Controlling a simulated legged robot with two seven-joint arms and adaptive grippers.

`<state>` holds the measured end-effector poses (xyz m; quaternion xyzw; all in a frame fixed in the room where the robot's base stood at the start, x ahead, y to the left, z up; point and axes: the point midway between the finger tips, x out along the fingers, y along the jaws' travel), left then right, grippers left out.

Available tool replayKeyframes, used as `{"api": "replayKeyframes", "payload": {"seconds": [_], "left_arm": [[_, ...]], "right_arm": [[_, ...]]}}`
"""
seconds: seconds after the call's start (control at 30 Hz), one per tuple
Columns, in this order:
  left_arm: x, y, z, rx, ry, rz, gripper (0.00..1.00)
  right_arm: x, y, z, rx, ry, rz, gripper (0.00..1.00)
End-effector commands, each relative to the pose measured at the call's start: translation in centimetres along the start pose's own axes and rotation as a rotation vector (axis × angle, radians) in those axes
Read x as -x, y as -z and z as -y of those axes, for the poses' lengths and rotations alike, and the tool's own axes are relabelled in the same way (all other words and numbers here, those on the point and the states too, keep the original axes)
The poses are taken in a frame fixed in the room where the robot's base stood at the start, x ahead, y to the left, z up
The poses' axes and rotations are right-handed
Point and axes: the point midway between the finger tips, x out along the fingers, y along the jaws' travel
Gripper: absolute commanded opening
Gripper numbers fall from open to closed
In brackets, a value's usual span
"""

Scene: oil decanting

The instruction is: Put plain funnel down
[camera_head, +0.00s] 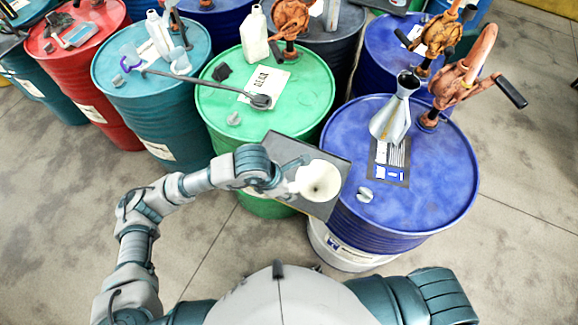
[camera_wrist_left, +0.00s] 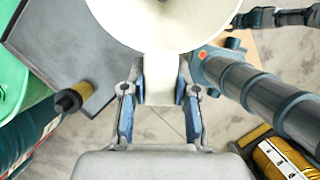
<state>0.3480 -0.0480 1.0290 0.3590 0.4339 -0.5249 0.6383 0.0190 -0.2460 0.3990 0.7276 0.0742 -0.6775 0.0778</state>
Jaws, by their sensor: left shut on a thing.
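The plain white funnel (camera_head: 322,183) is in my left gripper (camera_head: 287,184), its wide mouth facing up toward the head camera. In the left wrist view the funnel (camera_wrist_left: 165,15) fills the top middle, and its tab sits between the two blue-padded fingers of the left gripper (camera_wrist_left: 160,98). The funnel shows over a dark grey square tray (camera_head: 283,150) at the gap between the green and blue drums. I cannot tell whether the funnel touches the tray. The tray also shows at upper left in the wrist view (camera_wrist_left: 60,40). My right gripper is out of view.
A blue drum (camera_head: 440,190) carries a metal funnel-shaped can (camera_head: 391,118) and an orange hand pump (camera_head: 460,80). A green drum (camera_head: 300,105) carries a white bottle (camera_head: 254,35) and a long ladle (camera_head: 215,85). Teal and red drums stand farther left. Floor is clear in front.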

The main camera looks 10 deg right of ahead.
Motion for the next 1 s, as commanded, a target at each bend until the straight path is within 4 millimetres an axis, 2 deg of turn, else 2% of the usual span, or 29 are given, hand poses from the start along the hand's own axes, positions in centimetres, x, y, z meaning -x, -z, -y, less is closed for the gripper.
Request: {"api": "replayKeyframes", "payload": {"seconds": [0.1, 0.3, 0.47, 0.73, 0.9, 0.93, 1.0], "left_arm": [[-0.5, -1.0, -3.5, 0.006, 0.000, -0.003, 0.00], [-1.5, -2.1, -7.4, 0.002, 0.000, -0.003, 0.00], [-2.0, -2.3, -8.3, -0.002, 0.001, -0.004, 0.00], [-4.9, -0.9, -8.4, -0.001, 0.003, -0.003, 0.00], [-5.1, -0.7, -8.4, -0.002, 0.001, -0.003, 0.00], [-5.1, -0.7, -8.4, -0.002, 0.001, -0.003, 0.34], [-5.1, -0.8, -8.4, -0.002, 0.001, -0.004, 0.51]], "right_arm": [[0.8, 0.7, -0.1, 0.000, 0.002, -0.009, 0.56], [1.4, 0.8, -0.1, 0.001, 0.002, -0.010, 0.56], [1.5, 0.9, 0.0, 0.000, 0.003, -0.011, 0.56], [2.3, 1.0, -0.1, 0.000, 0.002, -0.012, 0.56], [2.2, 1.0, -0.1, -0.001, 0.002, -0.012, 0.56], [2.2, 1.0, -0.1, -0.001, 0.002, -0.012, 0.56], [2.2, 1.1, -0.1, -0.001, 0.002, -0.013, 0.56]]}}
